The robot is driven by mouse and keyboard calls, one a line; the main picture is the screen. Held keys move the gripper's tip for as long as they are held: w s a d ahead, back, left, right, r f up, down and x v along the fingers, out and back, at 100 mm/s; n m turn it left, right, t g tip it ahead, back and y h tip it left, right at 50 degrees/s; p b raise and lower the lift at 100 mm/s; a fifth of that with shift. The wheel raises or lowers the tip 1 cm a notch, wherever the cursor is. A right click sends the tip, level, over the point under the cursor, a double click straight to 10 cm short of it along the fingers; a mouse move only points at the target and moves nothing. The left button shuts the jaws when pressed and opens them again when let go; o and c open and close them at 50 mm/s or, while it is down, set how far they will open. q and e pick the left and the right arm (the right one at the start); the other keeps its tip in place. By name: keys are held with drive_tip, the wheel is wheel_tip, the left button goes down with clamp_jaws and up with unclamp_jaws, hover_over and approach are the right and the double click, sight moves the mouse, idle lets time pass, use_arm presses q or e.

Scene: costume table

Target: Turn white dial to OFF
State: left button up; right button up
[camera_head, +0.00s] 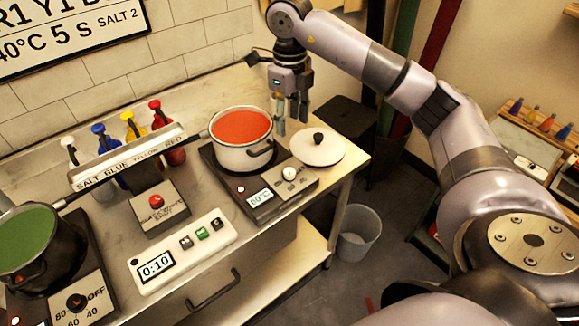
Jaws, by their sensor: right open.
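The white dial (289,173) is on the front panel of the right hot plate (264,199), to the right of a small temperature display (260,197). Its markings are too small to read, so its setting cannot be told. My right gripper (292,119) is open and empty, pointing down above and behind the dial, apart from it. It hangs beside the white pot (239,156) of red liquid, to the pot's right. My left gripper is not in view.
A white lid (317,151) with a black knob lies right of the pot. A timer box (181,253) and a red-button box (158,209) stand left. A black pot (53,260) of green liquid is on the left hot plate with a black dial (76,302). A bin (358,235) is on the floor.

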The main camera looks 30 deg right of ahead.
sight(289, 171)
wheel_tip(289, 171, down, 17)
drive_tip(key=p, duration=0.4)
drive_tip(key=shift+a+r, duration=0.1)
drive_tip(key=shift+r, duration=0.1)
clamp_jaws()
idle(0.4)
